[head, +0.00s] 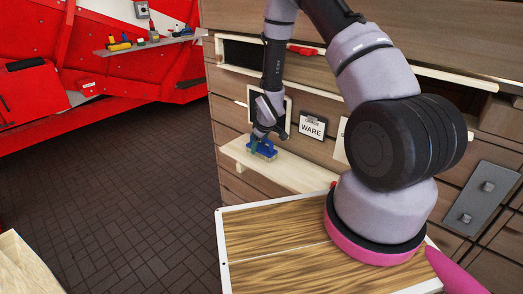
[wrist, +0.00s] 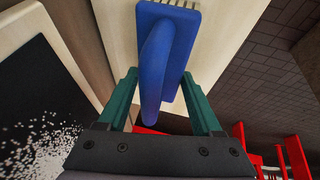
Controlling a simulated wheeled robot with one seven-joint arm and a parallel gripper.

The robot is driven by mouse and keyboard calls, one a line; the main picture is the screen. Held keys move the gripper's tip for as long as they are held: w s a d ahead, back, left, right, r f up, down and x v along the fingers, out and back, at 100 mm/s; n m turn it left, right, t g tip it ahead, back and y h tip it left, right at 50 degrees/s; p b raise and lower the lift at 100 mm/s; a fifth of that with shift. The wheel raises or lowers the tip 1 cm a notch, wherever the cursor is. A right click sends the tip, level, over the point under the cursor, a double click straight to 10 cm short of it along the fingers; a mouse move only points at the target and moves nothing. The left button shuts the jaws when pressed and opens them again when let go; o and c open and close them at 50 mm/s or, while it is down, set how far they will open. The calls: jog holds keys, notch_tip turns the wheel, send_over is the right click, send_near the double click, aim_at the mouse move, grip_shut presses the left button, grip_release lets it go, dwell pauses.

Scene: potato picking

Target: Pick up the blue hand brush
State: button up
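The blue hand brush (head: 265,150) lies on a pale wooden shelf (head: 300,172) fixed to the wooden wall of drawers. In the wrist view the brush (wrist: 155,60) shows its curved blue handle towards me, with pale bristles at the top edge. My gripper (head: 259,142) is at the brush, just above the shelf. In the wrist view my gripper (wrist: 160,78) has its green fingers spread, one on each side of the handle, with gaps visible. Whether the fingertips touch the brush body cannot be told.
Another shelf (head: 150,45) with small tools is on the red structure at the back left. Open tiled floor (head: 110,200) lies to the left.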

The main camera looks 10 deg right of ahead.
jog(key=c, duration=0.7)
jog(key=shift+o, duration=0.2)
notch_tip(320, 180, up, 10)
jog(key=shift+r, duration=0.1)
